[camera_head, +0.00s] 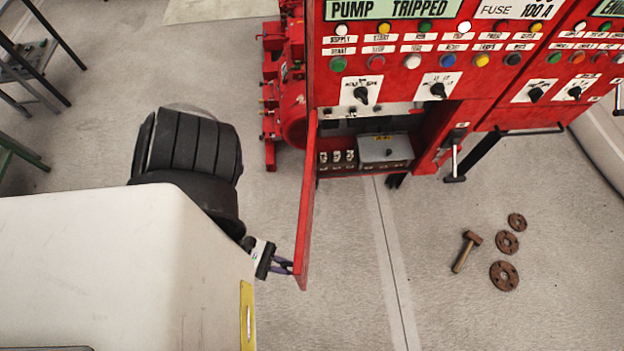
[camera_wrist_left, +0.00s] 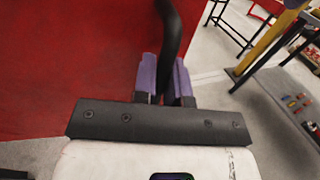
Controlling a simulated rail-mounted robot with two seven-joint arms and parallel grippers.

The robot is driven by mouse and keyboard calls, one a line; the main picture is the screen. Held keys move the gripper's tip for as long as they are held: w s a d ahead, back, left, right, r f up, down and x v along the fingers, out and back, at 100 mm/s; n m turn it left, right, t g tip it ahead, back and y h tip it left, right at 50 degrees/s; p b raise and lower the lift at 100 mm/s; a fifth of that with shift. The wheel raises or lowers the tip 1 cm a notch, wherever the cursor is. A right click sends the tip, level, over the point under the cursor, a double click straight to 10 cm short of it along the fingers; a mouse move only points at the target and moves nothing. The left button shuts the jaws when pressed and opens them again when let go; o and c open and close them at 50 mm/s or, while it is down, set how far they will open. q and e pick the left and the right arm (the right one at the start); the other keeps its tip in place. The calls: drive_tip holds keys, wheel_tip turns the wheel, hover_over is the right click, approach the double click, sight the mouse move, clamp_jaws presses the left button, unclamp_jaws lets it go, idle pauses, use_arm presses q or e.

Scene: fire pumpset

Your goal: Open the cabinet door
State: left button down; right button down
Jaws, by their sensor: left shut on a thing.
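The red cabinet (camera_head: 440,100) stands at the upper right in the head view. Its door (camera_head: 304,220) is swung open and seen nearly edge-on, and the compartment behind it shows a grey box (camera_head: 385,150). My left gripper (camera_head: 284,266) is at the door's outer side, near its free edge. In the left wrist view the purple fingers (camera_wrist_left: 164,80) are shut on the black door handle (camera_wrist_left: 172,35), with the red door face (camera_wrist_left: 70,60) behind. My right gripper is not in view.
A hammer (camera_head: 466,251) and several rusty discs (camera_head: 505,276) lie on the floor at right. Red pump parts (camera_head: 285,80) stand left of the cabinet. Metal stands are at the far left. The floor below the cabinet is mostly clear.

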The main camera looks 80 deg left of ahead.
use_arm(q)
drive_tip(key=shift+s, duration=0.15)
drive_tip(key=c, duration=1.2)
unclamp_jaws()
drive_tip(key=v, duration=1.3)
drive_tip(key=shift+s+a+b, duration=0.25)
drive_tip(key=shift+s+b, duration=0.05)
drive_tip(key=shift+s, duration=0.05)
